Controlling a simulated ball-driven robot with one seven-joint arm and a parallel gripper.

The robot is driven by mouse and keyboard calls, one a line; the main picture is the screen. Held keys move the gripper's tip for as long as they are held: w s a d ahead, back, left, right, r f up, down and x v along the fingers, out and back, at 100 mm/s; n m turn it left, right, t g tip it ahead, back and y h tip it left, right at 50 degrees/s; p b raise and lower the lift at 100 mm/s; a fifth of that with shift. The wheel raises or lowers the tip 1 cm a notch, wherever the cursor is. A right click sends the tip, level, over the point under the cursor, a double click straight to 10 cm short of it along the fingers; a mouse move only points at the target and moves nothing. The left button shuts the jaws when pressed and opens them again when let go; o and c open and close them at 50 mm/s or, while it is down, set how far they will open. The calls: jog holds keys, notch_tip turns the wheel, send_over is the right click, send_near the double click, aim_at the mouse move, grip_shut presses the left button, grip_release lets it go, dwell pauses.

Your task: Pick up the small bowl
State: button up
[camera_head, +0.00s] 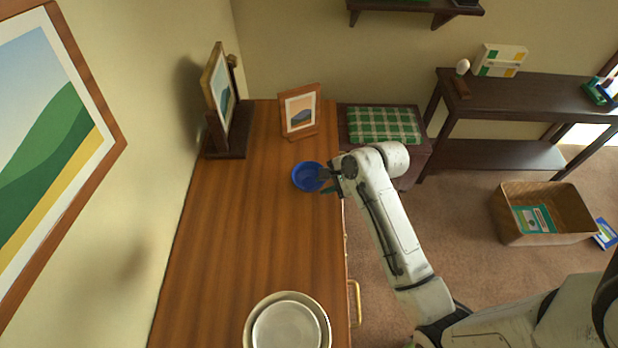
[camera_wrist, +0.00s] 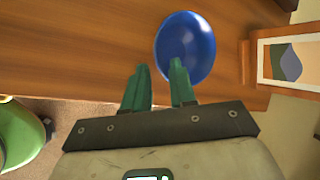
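The small blue bowl (camera_head: 306,176) stands upright on the wooden dresser top, close to its right edge. In the wrist view the bowl (camera_wrist: 186,46) lies just beyond my fingertips, nearer the right finger. My gripper (camera_head: 328,182) is at the bowl's right side in the head view. In the wrist view my gripper (camera_wrist: 158,70) shows two green fingers apart with nothing between them. The right fingertip overlaps the bowl's near rim in the picture; I cannot tell whether it touches.
A framed picture (camera_head: 300,110) stands behind the bowl, and a larger one (camera_head: 219,90) stands at the back left. A large metal bowl (camera_head: 322,316) sits at the dresser's near end. The dresser top (camera_head: 235,225) between is clear. A box (camera_head: 507,230) is on the floor.

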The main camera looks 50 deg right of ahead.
aim_at(319, 187)
jog(key=x, duration=0.4)
jog(key=shift+a+f, duration=0.1)
jog(key=shift+s, duration=0.1)
grip_shut()
